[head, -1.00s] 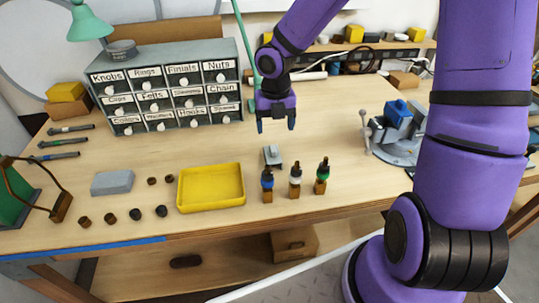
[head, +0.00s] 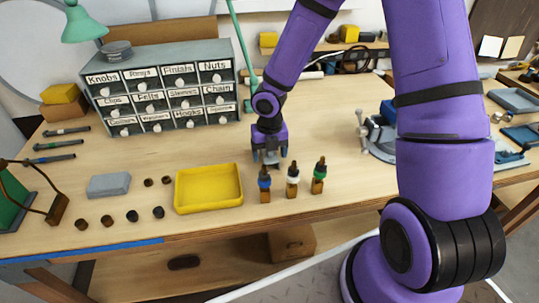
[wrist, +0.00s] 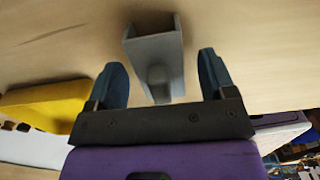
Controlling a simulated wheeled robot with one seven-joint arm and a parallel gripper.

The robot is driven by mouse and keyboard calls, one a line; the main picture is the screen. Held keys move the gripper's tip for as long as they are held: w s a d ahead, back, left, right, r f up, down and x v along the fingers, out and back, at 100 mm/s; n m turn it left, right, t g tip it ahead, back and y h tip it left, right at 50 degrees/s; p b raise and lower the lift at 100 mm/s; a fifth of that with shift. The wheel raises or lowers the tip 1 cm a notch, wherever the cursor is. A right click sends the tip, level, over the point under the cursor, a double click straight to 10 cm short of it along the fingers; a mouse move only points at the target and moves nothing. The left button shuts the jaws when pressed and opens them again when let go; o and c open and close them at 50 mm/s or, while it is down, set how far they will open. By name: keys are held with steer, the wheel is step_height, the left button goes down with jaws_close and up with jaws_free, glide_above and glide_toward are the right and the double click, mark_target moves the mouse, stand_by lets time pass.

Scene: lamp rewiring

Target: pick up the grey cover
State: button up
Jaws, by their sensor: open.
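The grey cover (wrist: 153,48) is a small channel-shaped piece with a rounded knob, resting on the wooden bench. In the wrist view it lies between the two fingers of my gripper (wrist: 161,68), with a gap on each side. In the head view my gripper (head: 270,160) is low over the bench, pointing down just behind the small bottles. There it hides most of the cover. The fingers are open, and I see no contact with the cover.
A labelled drawer cabinet (head: 165,90) stands behind. A vise (head: 378,140) is to the right.

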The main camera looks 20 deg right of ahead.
steer(key=shift+f, duration=0.5)
steer(key=shift+c, duration=0.4)
steer(key=c, duration=1)
steer(key=shift+o, duration=0.2)
steer(key=shift+r, duration=0.15)
